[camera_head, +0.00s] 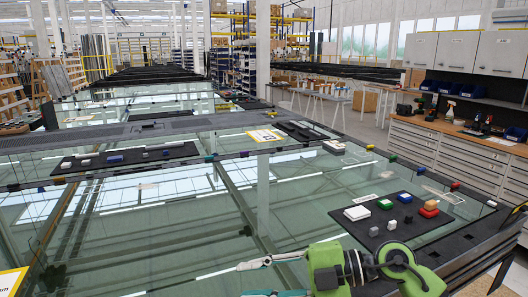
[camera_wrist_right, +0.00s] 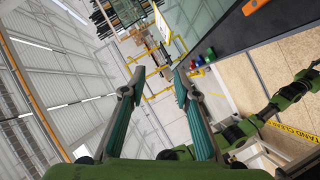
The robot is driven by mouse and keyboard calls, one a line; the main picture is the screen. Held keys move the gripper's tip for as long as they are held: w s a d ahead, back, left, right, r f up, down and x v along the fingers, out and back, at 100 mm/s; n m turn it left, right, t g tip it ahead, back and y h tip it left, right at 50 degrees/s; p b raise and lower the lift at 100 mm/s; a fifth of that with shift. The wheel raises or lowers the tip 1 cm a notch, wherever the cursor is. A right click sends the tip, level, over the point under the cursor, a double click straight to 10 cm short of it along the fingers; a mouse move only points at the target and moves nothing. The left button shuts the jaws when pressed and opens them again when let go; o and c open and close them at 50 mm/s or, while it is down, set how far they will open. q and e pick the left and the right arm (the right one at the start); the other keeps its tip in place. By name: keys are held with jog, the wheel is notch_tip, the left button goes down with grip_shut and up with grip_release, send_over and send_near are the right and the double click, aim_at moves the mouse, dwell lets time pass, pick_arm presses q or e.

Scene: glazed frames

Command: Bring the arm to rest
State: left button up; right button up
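My right gripper (camera_head: 242,280) comes in from the bottom right of the head view. Its two teal fingers point left over the glass, spread apart with nothing between them. In the right wrist view the same gripper (camera_wrist_right: 158,74) is open and empty. My left gripper is not seen in the head view. A green arm of mine crosses the right side of the right wrist view, with no fingers to be made out.
A glass table (camera_head: 170,225) fills the foreground. A black mat (camera_head: 420,228) bears several small blocks near my right arm; another dark mat (camera_head: 95,168) lies farther left. A workbench (camera_head: 460,128) with drawers stands right. The glass left of the gripper is clear.

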notch_tip(320, 180, up, 9)
jog(key=w+m+t+y, duration=0.1)
jog(key=m+t+y, duration=0.4)
jog(key=t, duration=0.2)
jog(key=w+d+f+m+t+h, duration=0.1)
jog(key=w+d+m+t+h, duration=0.4)
jog(key=d+m+t+h, duration=0.5)
jog(key=s+d+f+m+g+h, duration=0.1)
jog(key=d+f+m+h, duration=0.45)
jog(key=f, duration=0.35)
jog(key=s+d+f+m+g+h, duration=0.1)
jog(key=d+f+m+h, duration=0.45)
jog(key=f, duration=0.35)
jog(key=s+d+f+g+y, duration=0.1)
jog(key=s+f+g, duration=0.6)
jog(key=s+f, duration=0.5)
jog(key=s+f+g, duration=0.6)
jog(key=s+f, duration=0.3)
jog(key=s, duration=0.6)
notch_tip(320, 180, down, 28)
jog(key=s+g, duration=0.1)
jog(key=s, duration=0.2)
jog(key=s+d+f+g, duration=0.1)
jog(key=s+d+f, duration=0.2)
jog(key=s+f, duration=1)
jog(key=s, duration=0.2)
jog(key=shift+s+f, duration=0.3)
jog(key=shift+f, duration=0.1)
